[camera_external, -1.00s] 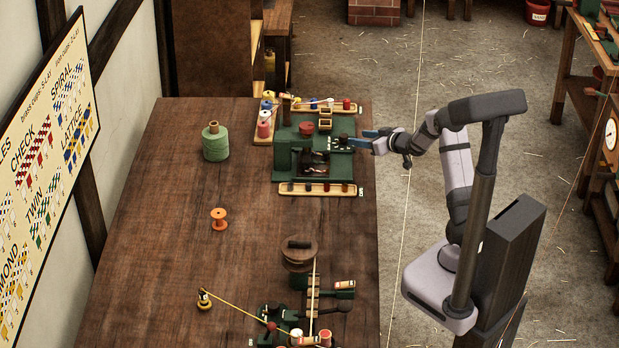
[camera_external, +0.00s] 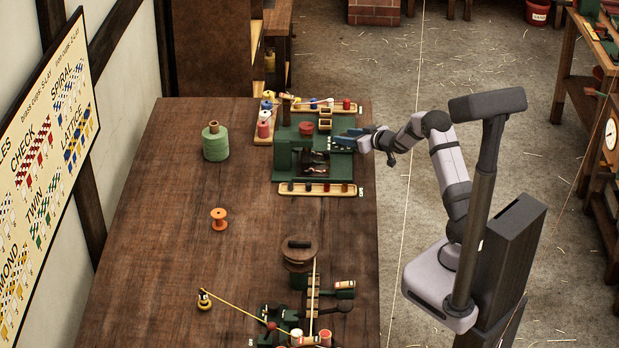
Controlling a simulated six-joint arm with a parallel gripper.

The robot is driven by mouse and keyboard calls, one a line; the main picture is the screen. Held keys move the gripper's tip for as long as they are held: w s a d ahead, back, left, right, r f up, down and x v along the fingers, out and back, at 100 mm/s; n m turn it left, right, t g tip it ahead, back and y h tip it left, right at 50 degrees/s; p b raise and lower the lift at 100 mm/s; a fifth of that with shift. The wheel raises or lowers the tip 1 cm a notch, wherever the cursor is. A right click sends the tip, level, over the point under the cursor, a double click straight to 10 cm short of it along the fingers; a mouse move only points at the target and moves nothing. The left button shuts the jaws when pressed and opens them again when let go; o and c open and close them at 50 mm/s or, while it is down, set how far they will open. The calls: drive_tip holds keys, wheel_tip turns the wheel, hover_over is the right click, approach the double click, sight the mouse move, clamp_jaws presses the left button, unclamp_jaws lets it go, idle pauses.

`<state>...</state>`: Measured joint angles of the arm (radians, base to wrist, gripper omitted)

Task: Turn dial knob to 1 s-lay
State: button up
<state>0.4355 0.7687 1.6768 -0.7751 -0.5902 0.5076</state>
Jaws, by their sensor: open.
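The green machine (camera_external: 285,158) stands at the far right part of the wooden table, with a red round part on top. My gripper (camera_external: 342,138) is open, its blue fingers over the machine's right side. The dial knob itself is too small to make out and may be hidden behind the fingers. I cannot tell whether the fingers touch anything.
Wooden racks with small spools, one in front (camera_external: 318,189) and one behind (camera_external: 325,106), flank the machine. A rope device (camera_external: 300,254) is nearer.

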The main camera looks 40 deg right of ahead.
drive_tip(key=shift+c, duration=0.3)
drive_tip(key=c, duration=1)
